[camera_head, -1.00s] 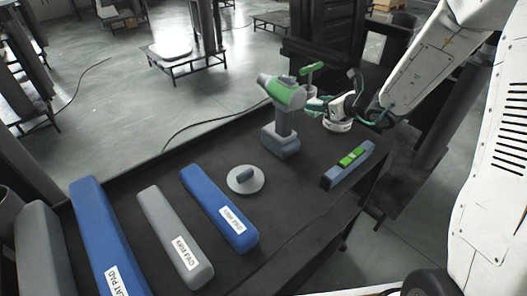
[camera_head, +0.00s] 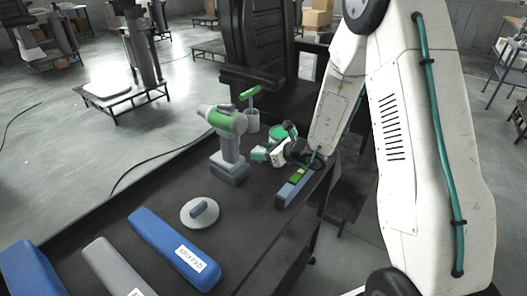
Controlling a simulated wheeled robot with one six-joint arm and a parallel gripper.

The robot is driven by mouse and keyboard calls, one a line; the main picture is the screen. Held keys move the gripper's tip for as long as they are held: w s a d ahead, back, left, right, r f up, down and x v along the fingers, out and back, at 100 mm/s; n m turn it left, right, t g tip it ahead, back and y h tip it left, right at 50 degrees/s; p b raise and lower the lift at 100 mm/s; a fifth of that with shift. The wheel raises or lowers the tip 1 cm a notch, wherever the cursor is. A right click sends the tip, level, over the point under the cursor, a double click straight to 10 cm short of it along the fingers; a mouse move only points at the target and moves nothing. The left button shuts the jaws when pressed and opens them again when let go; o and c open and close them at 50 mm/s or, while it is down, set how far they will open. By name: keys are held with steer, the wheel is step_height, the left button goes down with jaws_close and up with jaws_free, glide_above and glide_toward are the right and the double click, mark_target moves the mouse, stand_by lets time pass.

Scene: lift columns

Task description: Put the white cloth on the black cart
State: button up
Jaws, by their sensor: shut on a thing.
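My gripper (camera_head: 262,154) is at the end of my white arm, low over the dark work surface (camera_head: 262,222), just right of the drill. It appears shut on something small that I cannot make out. I cannot pick out a white cloth with certainty. A flat white piece (camera_head: 107,89) lies on a low stand at the far left, too far away to tell what it is. The dark work surface may be the top of the black cart. Black furniture (camera_head: 262,50) also stands behind it.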

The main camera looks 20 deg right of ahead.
steer(key=shift+f, duration=0.2)
steer(key=o, duration=0.9)
steer(key=shift+r, duration=0.1)
